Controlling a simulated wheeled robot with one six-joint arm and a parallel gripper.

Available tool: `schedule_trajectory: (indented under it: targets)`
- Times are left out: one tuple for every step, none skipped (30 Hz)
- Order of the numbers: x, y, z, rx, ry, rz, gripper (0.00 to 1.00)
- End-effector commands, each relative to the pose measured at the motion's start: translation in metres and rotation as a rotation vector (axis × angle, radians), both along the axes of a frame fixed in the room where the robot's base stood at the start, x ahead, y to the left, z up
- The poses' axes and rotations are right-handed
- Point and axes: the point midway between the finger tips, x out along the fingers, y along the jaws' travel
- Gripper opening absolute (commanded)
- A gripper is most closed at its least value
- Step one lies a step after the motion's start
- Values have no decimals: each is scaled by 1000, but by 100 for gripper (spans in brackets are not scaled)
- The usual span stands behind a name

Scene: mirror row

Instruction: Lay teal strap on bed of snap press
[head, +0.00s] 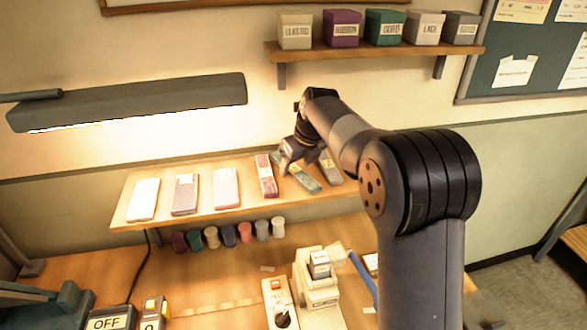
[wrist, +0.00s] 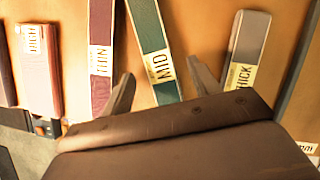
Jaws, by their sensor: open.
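The teal strap (head: 306,179) lies at a slant on the raised wooden shelf, between a crimson strap (head: 266,176) and a grey strap (head: 329,168). My gripper (head: 288,163) is over the shelf at the strap's far end. In the wrist view the teal strap (wrist: 150,30) runs down between the two parted fingers of my gripper (wrist: 163,83), its labelled end near them. The fingers are open and hold nothing. The cream snap press (head: 318,285) stands on the bench below, right of centre; its bed is hard to make out.
Pale, mauve and pink slabs (head: 226,188) lie left on the shelf (head: 128,215). Several coloured spools (head: 228,236) sit below it. A lamp (head: 130,100) hangs at left, and an upper shelf (head: 370,52) holds labelled boxes. A white switch unit (head: 279,303) stands beside the press.

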Motion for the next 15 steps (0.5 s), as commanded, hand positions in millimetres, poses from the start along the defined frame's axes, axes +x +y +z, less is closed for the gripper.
schedule_trajectory:
  targets:
    - [1, 1, -4, 0, 1, 0, 58]
    - [2, 2, -6, 0, 1, 0, 58]
    - [2, 2, -8, -1, 1, 0, 58]
    - [2, 2, -8, -1, 1, 0, 58]
    - [3, 2, -8, 0, 0, 0, 58]
    - [3, 2, -8, 0, 0, 1, 58]
    - [3, 2, -8, 0, 0, 0, 58]
    - [2, 2, -8, 0, 0, 1, 58]
    - [2, 2, -8, 0, 0, 1, 58]
    - [2, 2, -8, 0, 0, 1, 57]
    - [3, 2, -8, 0, 0, 1, 55]
    - [3, 2, -8, -1, -1, 1, 52]
    - [2, 2, -8, -1, -1, 1, 49]
    - [2, 2, -8, -1, -1, 1, 47]
    - [3, 2, -8, -1, -1, 1, 43]
